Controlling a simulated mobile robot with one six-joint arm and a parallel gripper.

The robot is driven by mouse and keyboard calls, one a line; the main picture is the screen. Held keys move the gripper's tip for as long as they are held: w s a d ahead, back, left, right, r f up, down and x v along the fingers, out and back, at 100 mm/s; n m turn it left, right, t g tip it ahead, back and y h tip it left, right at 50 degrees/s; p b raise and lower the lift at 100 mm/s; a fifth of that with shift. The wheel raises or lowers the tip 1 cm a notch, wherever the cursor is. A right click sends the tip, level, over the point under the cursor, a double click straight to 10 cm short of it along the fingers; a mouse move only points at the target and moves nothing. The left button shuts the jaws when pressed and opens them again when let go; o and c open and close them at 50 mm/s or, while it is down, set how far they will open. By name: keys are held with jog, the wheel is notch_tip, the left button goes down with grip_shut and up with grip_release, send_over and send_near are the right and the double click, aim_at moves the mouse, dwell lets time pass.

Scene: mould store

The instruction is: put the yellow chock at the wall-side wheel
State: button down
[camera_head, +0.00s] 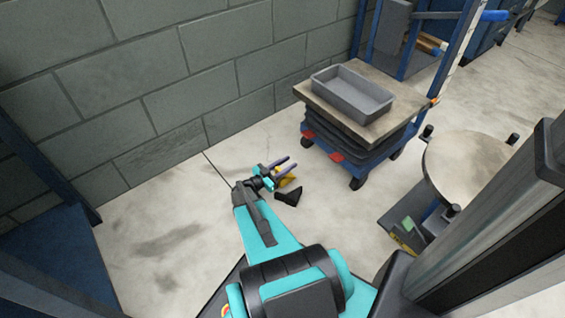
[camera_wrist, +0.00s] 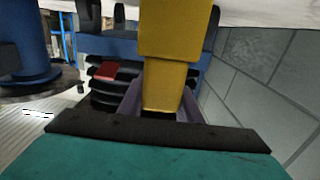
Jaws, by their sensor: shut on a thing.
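The yellow chock (camera_head: 287,180) is in my gripper (camera_head: 286,168), low over the floor; whether it touches the floor I cannot tell. In the wrist view the yellow chock (camera_wrist: 175,60) fills the middle, between the two greyish-purple fingers of my gripper (camera_wrist: 160,103). The blue lift cart (camera_head: 350,158) stands to the right of my gripper, with a gap between. Its wall-side wheel (camera_head: 308,141) is dark and sits under the corner nearer the wall. Another wheel (camera_head: 357,183) shows at the near corner. The cart (camera_wrist: 110,47) also shows in the wrist view, behind the chock.
A black wedge (camera_head: 288,196) lies on the floor just beside my gripper. A grey tray (camera_head: 352,90) rests on the cart's top. The block wall (camera_head: 200,85) runs behind. A round table (camera_head: 465,165) stands at right. Floor between gripper and cart is clear.

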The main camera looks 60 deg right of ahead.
jog(key=w+d+f+b, duration=0.1)
jog(key=w+d+b, duration=0.4)
jog(key=w+d, duration=0.3)
jog(key=shift+d+f, duration=0.15)
jog(key=shift+d, duration=1.9)
jog(key=shift+w+d, duration=0.1)
jog(key=shift+w, duration=0.1)
jog(key=shift+w+d+f+b, duration=0.15)
jog(key=shift+d+f+b, duration=0.1)
jog(key=shift+f+b, duration=0.65)
jog(key=shift+w+d+f+b, duration=0.2)
jog(key=shift+f+b, duration=0.5)
jog(key=shift+f, duration=0.25)
jog(key=c, duration=1.3)
grip_release()
jog(key=shift+f, duration=0.1)
